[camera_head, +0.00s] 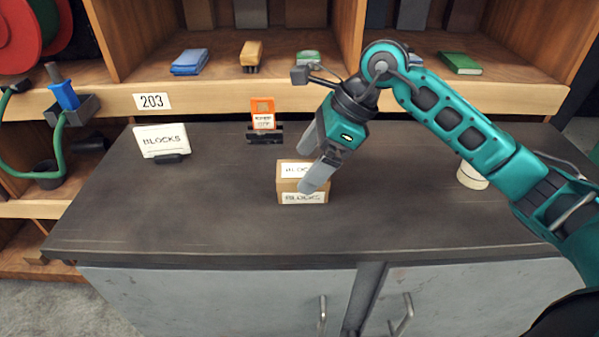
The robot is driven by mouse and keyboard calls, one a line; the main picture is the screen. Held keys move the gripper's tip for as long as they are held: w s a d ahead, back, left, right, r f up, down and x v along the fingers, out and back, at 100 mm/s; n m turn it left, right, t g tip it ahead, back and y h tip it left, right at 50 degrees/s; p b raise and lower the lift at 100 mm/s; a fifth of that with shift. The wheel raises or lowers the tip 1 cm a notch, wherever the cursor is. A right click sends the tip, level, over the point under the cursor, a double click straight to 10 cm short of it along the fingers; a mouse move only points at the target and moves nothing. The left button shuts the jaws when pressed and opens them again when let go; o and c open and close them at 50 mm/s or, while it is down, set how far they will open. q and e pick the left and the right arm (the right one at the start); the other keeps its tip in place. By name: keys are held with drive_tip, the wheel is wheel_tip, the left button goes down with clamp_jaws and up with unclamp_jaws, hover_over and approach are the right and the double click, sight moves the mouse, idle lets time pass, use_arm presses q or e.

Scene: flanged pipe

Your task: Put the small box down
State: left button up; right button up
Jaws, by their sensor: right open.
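The small cardboard box (288,188) stands upright on the dark cabinet top, near its middle. It has white labels that read roughly "BLOCKS" on its top and front. My right gripper (311,166) comes in from the right and is open over the box. One grey finger is in front of the box's right part and hides some of the labels; the other finger is behind it. I cannot tell whether the fingers touch the box. My left gripper does not show.
A white "BLOCKS" sign (162,141) stands at the left of the cabinet top (200,225). An orange card in a black holder (263,118) stands behind the box. A white cylindrical thing (472,176) is at the right. A wooden shelf (210,95) edges the back. The front left is clear.

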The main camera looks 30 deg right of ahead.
drive_tip(key=v, duration=0.7)
drive_tip(key=shift+r, duration=0.3)
drive_tip(key=shift+s+d, duration=0.1)
